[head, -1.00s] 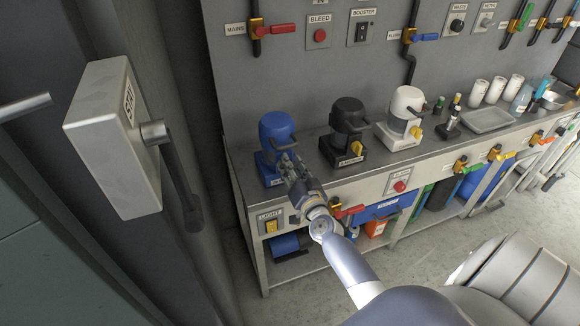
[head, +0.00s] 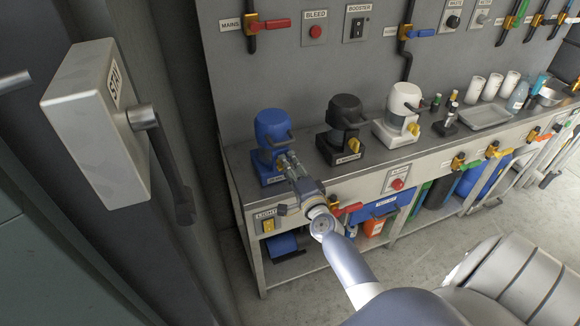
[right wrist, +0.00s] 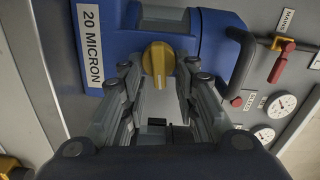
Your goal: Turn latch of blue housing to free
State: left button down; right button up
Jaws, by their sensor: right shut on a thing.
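The blue housing (head: 272,128) stands on its blue base at the left end of the bench. In the right wrist view the blue housing (right wrist: 214,50) fills the upper middle, with a white "20 MICRON" label on its base. Its yellow latch (right wrist: 158,60) sits between the fingertips of my right gripper (right wrist: 158,77), which is shut on it. In the head view my right gripper (head: 284,163) reaches the front of the housing and hides the latch. My left gripper is not in view.
A black housing (head: 345,120) and a white housing (head: 405,103), with yellow latches, stand to the right. A light switch (head: 268,225) and red-handled valve (head: 348,209) are on the bench front below. A grey box with a lever (head: 95,115) is at left.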

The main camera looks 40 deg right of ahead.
jog(key=shift+f+m, duration=0.15)
jog(key=shift+m, duration=0.75)
jog(key=o, duration=1)
jog(key=v, duration=1.2)
jog(key=shift+f, duration=0.1)
